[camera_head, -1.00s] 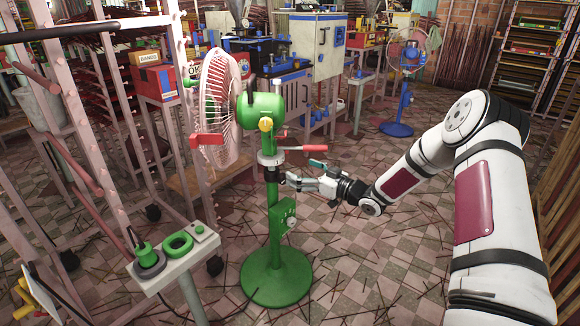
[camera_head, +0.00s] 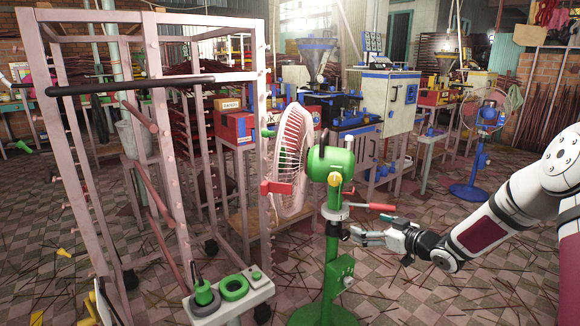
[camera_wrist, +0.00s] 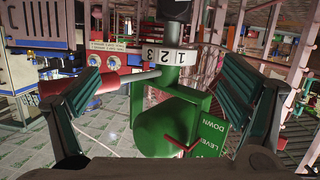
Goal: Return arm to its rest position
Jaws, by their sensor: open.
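My arm reaches in from the right in the head view, and my gripper (camera_head: 358,235) is close to the right side of the green fan stand (camera_head: 333,262). The fan has a pale pink round guard (camera_head: 292,160) and a green motor housing (camera_head: 330,160). In the wrist view my gripper (camera_wrist: 165,85) is open, its two green-padded fingers wide apart with nothing held. Beyond the fingers are a white ring marked 1 2 3 (camera_wrist: 172,57), a red-handled lever (camera_wrist: 103,88) and a green panel (camera_wrist: 214,130) lettered DOWN and LEVEL. I cannot tell whether a finger touches the stand.
A pinkish metal rack (camera_head: 160,86) fills the left. A white ledge with green controls (camera_head: 228,305) stands in front. Behind are machines with a white cabinet (camera_head: 388,102) and a blue fan (camera_head: 470,160). Thin sticks litter the tiled floor, open at lower right.

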